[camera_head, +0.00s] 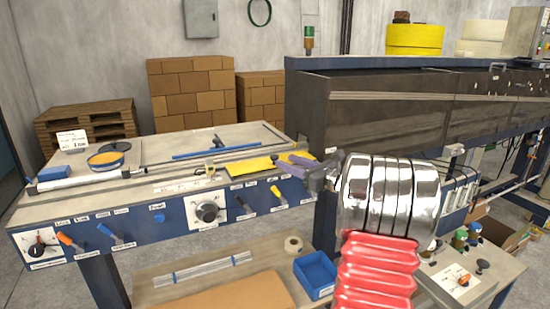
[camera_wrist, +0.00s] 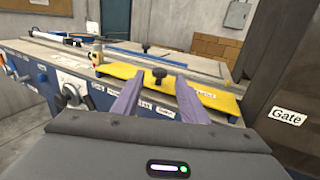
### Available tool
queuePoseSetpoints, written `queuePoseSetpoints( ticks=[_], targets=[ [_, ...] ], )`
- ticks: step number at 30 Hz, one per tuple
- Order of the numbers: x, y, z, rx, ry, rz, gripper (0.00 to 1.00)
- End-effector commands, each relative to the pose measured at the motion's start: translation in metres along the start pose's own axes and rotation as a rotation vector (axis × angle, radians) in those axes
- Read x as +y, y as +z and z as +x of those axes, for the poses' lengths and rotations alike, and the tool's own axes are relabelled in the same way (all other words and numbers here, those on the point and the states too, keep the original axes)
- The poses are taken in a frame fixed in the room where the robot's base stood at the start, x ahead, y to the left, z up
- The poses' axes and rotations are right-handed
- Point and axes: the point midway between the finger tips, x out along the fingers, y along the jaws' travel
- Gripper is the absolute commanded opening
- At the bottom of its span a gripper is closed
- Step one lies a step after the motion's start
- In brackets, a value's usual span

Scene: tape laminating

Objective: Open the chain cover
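The yellow cover plate (camera_wrist: 135,84), which I take to be the chain cover, lies flat along the blue machine's top in the wrist view. A black knob (camera_wrist: 159,75) stands on it. In the head view the yellow plate (camera_head: 240,168) is at the right part of the machine's top, its right end partly hidden by my gripper (camera_head: 288,161). In the wrist view my gripper (camera_wrist: 159,88) has its two purple fingers spread, with nothing between them. The knob shows in the gap between the fingertips, beyond them; I cannot tell the exact distance.
The machine's front panel holds a black dial (camera_head: 207,212) and several levers. A tall dark housing (camera_head: 350,110) stands right of the plate, with a "Gate" label (camera_wrist: 287,116) in the wrist view. A blue bin (camera_head: 315,275) and a tape roll (camera_head: 293,244) sit on the lower shelf.

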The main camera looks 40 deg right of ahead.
Motion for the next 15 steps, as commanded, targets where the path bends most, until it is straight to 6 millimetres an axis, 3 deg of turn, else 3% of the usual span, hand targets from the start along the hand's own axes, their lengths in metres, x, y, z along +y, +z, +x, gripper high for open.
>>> queuePoseSetpoints(
  ticks=[9,15],
  targets=[
    [0.001,-0.001,0.050,0.000,0.002,-0.001,0.40],
    [0.000,-0.001,0.068,0.001,0.001,0.000,0.40]
  ],
)
